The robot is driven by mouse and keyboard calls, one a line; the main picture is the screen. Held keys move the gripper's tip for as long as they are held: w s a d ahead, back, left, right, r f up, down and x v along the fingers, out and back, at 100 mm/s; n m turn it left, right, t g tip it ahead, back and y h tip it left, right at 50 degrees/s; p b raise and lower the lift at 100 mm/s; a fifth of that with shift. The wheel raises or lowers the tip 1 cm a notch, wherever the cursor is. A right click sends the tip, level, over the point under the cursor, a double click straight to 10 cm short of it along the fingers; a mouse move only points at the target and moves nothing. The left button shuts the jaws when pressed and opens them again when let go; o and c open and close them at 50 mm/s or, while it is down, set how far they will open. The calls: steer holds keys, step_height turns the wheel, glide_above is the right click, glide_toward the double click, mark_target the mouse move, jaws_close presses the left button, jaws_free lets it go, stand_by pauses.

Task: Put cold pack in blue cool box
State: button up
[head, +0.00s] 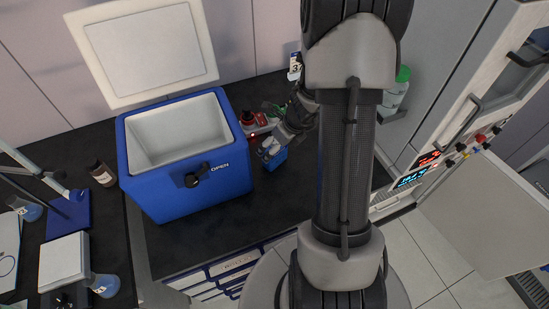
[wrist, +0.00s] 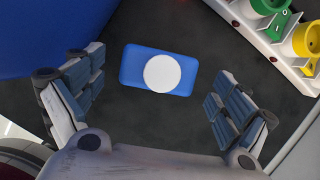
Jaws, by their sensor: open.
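The cold pack (wrist: 132,66) is a flat blue rounded block with a white disc on top. It lies on the dark bench top in the wrist view, between and beyond the fingers of my gripper (wrist: 152,88). The fingers are wide apart, and nothing is held between them. In the head view, the blue of the cold pack (head: 277,161) shows below my gripper (head: 270,146), which partly hides it. The blue cool box (head: 215,187) stands just left of it, with its white lid raised and its white interior empty. Its blue side (wrist: 50,30) fills the upper left of the wrist view.
A pale rack with green and yellow items (wrist: 290,50) stands right of the cold pack. A brown bottle (head: 102,174) is left of the box. A green-capped bottle (head: 394,92) and a cabinet with displays (head: 425,160) are right of my arm. The front bench top is clear.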

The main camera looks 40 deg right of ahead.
steer(key=shift+b+x, duration=1.55)
steer(key=shift+x, duration=1.6)
steer(key=shift+w+a+r, duration=0.1)
steer(key=shift+r, duration=0.05)
steer(key=c, duration=1.6)
steer(key=shift+r, duration=0.1)
